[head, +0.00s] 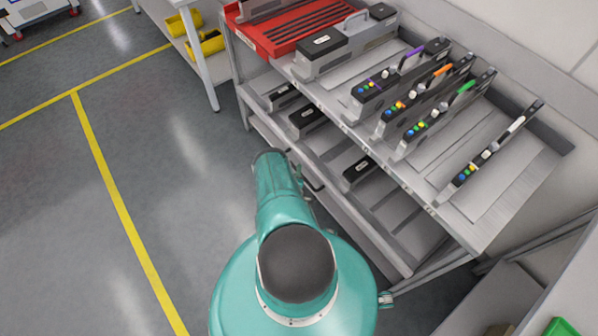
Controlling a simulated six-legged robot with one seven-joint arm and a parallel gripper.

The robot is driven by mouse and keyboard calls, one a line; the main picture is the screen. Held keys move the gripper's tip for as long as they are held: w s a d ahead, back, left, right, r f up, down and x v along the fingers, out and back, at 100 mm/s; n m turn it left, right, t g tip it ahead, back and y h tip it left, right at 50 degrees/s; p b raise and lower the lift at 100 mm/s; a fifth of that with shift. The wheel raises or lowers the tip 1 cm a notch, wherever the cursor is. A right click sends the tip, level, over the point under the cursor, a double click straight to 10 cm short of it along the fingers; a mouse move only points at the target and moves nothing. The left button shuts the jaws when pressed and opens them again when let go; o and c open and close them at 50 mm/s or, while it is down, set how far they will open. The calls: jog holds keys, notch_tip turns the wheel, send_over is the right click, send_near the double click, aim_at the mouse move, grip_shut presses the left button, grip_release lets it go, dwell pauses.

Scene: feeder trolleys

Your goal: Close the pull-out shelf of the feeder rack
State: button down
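The feeder rack stands right of centre, with a tilted upper shelf (513,200) holding several feeders. Below it a lower shelf (388,248) shows, its front edge in front of the upper shelf's edge in the picture. Several black-topped feeders (361,169) lie on it. How far the lower shelf is pulled out is hard to tell. A dark handle (314,184) shows at its front, partly beside my teal arm. My arm reaches up from the bottom to the shelf's front. My gripper is hidden behind the arm, so any contact cannot be seen.
A red slotted tray (262,45) sits at the rack's far end. A white table frame with yellow bins (207,44) stands behind it. The grey floor (170,190) with yellow lines is clear on the left. A grey structure (495,300) stands at the lower right.

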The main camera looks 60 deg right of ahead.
jog(key=shift+s+d, duration=0.2)
jog(key=shift+d, duration=0.05)
jog(key=c, duration=1.4)
grip_release()
jog(key=shift+w+a, duration=0.1)
jog(key=shift+a, duration=0.55)
jog(key=v, duration=1.2)
jog(key=shift+s+a+r, duration=0.2)
jog(key=shift+s+a, duration=0.05)
jog(key=shift+a, duration=0.1)
